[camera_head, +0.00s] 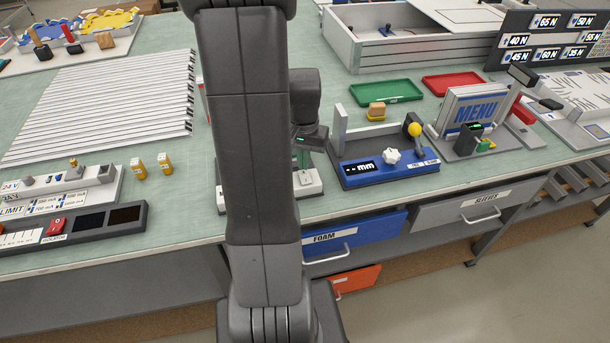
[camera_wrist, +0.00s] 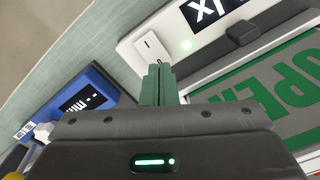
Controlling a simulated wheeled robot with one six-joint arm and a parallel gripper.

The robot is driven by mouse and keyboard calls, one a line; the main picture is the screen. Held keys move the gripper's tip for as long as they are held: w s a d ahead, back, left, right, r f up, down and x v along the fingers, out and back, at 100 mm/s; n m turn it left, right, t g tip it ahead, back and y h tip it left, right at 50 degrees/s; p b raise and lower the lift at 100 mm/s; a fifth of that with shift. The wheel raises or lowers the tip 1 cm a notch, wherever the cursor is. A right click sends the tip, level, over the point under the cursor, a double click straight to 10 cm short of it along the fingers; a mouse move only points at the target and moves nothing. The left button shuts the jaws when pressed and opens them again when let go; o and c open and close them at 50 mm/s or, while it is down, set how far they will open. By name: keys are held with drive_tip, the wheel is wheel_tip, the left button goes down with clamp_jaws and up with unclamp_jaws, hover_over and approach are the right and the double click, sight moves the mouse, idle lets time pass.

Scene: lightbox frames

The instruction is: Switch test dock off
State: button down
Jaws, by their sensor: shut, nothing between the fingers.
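My gripper (camera_wrist: 158,72) has its green fingers closed together with nothing between them. The fingertips are at the lower edge of a white rocker switch (camera_wrist: 148,46); whether they touch it I cannot tell.
A blue measuring device (camera_head: 388,168) with a white knob and yellow ball stands close to the right. A MENU stand (camera_head: 476,112) is further right. A ribbed white panel (camera_head: 105,105) and a control strip with a red switch (camera_head: 58,226) lie left.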

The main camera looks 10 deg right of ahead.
sight(304, 172)
drive_tip(key=shift+f+b, duration=0.7)
drive_tip(key=shift+f, duration=0.2)
idle(0.6)
drive_tip(key=shift+r+p, duration=2.75)
drive_tip(key=shift+r, duration=0.85)
drive_tip(key=shift+f, duration=0.1)
wheel_tip(304, 172, down, 7)
drive_tip(key=b, duration=0.5)
drive_tip(key=shift+f+b, duration=0.1)
drive_tip(key=shift+b, duration=0.25)
drive_tip(key=shift+r, duration=0.2)
